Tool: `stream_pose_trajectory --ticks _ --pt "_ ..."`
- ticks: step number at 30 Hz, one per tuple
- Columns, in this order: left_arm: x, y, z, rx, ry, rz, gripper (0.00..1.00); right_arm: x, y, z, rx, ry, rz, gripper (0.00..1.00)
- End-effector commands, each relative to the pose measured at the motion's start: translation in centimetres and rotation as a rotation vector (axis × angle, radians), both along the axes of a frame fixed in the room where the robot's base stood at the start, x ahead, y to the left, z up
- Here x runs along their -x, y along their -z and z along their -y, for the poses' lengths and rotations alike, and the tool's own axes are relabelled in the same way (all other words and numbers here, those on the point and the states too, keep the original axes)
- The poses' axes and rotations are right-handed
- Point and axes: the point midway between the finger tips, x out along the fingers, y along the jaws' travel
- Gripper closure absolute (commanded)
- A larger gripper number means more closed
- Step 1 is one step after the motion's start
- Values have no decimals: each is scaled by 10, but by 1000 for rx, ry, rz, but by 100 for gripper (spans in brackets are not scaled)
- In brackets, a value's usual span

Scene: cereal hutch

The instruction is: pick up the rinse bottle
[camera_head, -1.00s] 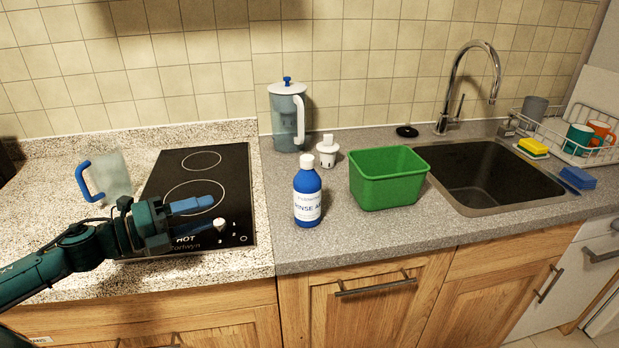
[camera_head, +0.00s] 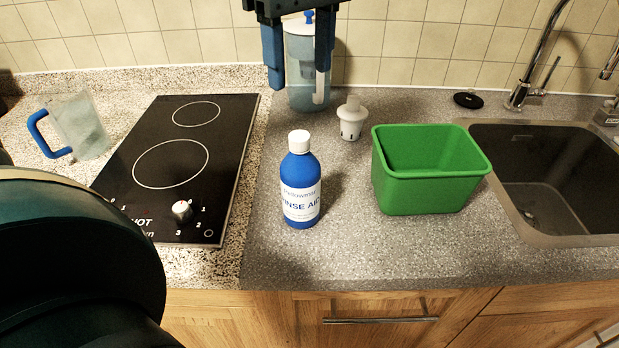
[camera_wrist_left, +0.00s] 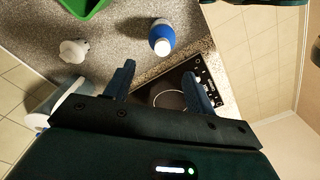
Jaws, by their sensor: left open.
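The rinse bottle (camera_head: 300,188) is blue with a white cap and a white label. It stands upright on the grey worktop, right of the hob. It also shows in the left wrist view (camera_wrist_left: 162,38), seen from above. My left gripper (camera_head: 298,68) is open and empty, with blue fingers pointing down at the top of the head view. It is apart from the bottle, and its fingers partly cover the jug behind. In the left wrist view, the open fingers (camera_wrist_left: 159,82) are apart from the bottle. My right gripper does not show.
A green tub (camera_head: 430,195) stands right of the bottle, beside the sink (camera_head: 560,180). A white-lidded jug (camera_head: 306,88) and a small white part (camera_head: 351,118) stand behind. The black hob (camera_head: 180,165) and a blue-handled jug (camera_head: 80,128) are left.

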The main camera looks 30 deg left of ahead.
Motion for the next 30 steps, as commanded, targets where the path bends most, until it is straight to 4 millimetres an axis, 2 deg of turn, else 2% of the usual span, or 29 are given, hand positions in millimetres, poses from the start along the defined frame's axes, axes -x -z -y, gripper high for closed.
stream_pose_trajectory --ticks 3,9,14,24,30 --pt "1 26 -1 3 -1 -6 45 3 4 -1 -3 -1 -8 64" --pt "1 56 -1 5 -3 -4 45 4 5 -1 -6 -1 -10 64" --pt "1 65 0 7 -4 -2 45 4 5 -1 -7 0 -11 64" --pt "3 110 -2 7 -6 -3 45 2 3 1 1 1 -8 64" --pt "3 114 -1 8 -7 2 45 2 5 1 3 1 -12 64"
